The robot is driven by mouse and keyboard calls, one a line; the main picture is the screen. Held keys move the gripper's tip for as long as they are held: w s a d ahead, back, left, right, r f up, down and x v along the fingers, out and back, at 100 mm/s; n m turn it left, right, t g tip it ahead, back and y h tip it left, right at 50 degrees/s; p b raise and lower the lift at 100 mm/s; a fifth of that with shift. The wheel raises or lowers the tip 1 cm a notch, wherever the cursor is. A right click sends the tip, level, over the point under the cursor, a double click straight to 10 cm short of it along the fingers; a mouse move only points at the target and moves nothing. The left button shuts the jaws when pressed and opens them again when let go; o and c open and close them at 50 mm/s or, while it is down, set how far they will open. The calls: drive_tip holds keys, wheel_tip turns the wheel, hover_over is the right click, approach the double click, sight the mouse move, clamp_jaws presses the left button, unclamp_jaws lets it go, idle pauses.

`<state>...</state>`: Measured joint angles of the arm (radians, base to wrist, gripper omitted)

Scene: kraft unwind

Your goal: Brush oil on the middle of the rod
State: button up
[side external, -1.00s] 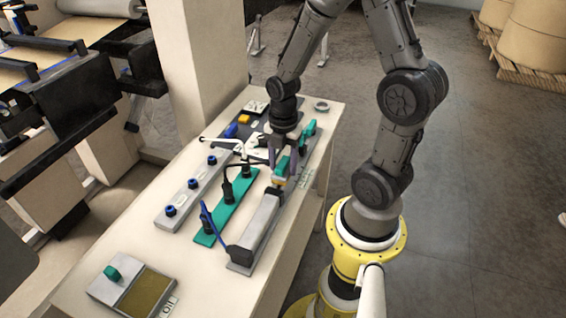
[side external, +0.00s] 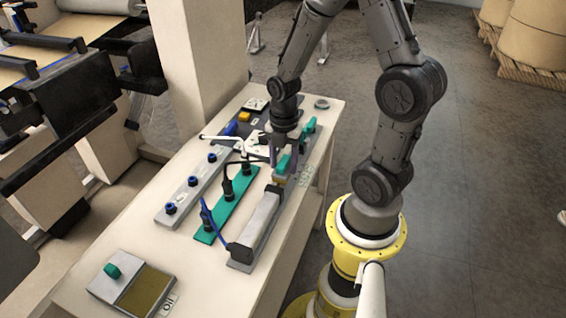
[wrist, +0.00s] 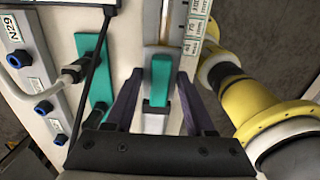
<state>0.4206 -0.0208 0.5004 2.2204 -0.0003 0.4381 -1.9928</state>
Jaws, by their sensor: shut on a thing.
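My gripper (side external: 283,150) points down over the right side of the bench. It is shut on the brush, whose green handle (wrist: 160,80) shows between the dark purple fingers in the wrist view. A small yellowish part shows below the handle in the side view, beside the grey rod fixture (side external: 299,158). A thin pale rod (wrist: 165,22) runs upward ahead of the handle in the wrist view. Whether the brush touches the rod cannot be told. The oil tray (side external: 146,292), with a brownish-yellow pad and an "oil" label, lies at the near left.
A green strip with black posts (side external: 214,222) and a grey bar with blue knobs (side external: 187,194) lie to the left.

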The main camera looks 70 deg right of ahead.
drive_tip(key=shift+d, duration=1.6)
drive_tip(key=shift+d+f, duration=0.15)
drive_tip(key=shift+d, duration=1.85)
wheel_tip(320, 180, up, 6)
